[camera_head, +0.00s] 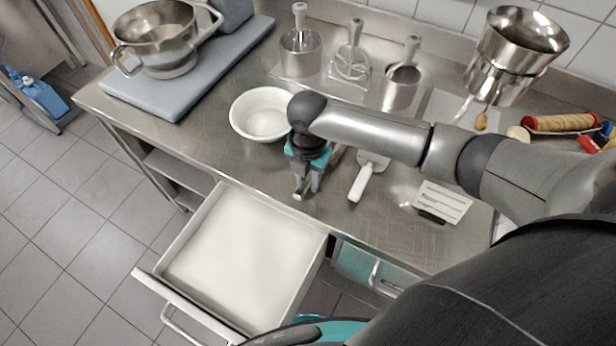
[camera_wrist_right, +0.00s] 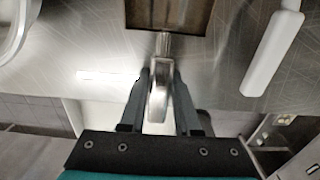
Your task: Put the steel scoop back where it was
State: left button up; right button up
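The steel scoop's metal handle (camera_wrist_right: 160,92) stands between the two fingers of my right gripper (camera_wrist_right: 160,85) in the wrist view, and the fingers look closed on it. Its square, brownish-reflecting pan (camera_wrist_right: 170,14) shows at the top edge of that view. In the head view my right gripper (camera_head: 307,188) points down near the counter's front edge, just behind the open drawer. My own forearm hides most of the scoop there. I cannot tell whether the scoop touches the counter. My left gripper is not in view.
The pulled-out white drawer (camera_head: 238,255) looks empty. A white bowl (camera_head: 265,114) stands left of my gripper, a white-handled scraper (camera_head: 362,182) right of it.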

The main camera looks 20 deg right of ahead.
jog(key=o, duration=0.4)
jog(key=shift+r, duration=0.1)
notch_tip(320, 180, up, 12)
jog(key=p, duration=0.1)
jog(key=shift+p, duration=0.35)
jog(key=shift+r, duration=0.1)
